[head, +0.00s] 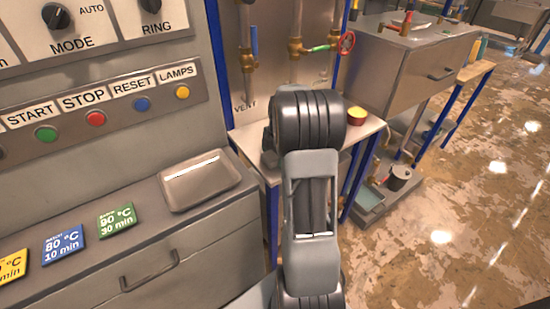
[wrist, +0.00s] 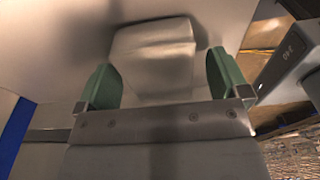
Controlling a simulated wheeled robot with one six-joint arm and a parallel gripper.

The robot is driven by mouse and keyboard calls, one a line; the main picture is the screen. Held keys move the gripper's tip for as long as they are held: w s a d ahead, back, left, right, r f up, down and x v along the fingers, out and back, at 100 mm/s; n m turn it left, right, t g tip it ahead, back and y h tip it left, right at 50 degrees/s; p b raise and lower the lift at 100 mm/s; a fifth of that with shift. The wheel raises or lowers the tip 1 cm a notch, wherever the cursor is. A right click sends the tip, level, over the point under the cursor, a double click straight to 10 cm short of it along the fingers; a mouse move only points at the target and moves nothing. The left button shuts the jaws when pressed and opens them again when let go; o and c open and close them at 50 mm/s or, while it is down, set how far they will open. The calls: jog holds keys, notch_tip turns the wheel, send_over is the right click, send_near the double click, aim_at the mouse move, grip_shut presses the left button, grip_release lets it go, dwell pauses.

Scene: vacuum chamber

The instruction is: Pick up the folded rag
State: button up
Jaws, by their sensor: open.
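A pale, folded, block-like cloth that looks like the folded rag (wrist: 155,58) lies on a light flat surface (wrist: 60,50) in the wrist view. My gripper (wrist: 163,80) is open, with one green fingertip to each side of the rag's near part. There is a gap between each fingertip and the rag, and I cannot tell if the fingers are level with it. In the head view my arm covers the middle of the small table (head: 355,135), and neither rag nor gripper can be made out there.
A yellow-rimmed round tin (head: 356,116) stands on the table right of my arm. Pipes with a red valve wheel (head: 346,43) rise behind. A metal tray (head: 200,180) and coloured cards (head: 63,244) lie on the console at left. Open floor (head: 450,200) is at right.

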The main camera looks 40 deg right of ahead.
aim_at(275, 155)
jog(key=shift+f, duration=0.25)
dwell(0.4)
jog(key=c, duration=1)
jog(key=shift+r, duration=0.15)
jog(key=shift+r, duration=0.55)
jog(key=r, duration=0.3)
jog(key=shift+s+d, duration=0.1)
jog(key=shift+s, duration=0.1)
jog(key=s+d+r, duration=0.1)
jog(key=s+r, duration=0.8)
jog(key=s, duration=0.4)
jog(key=shift+s+d, duration=0.15)
jog(key=shift+s, duration=0.15)
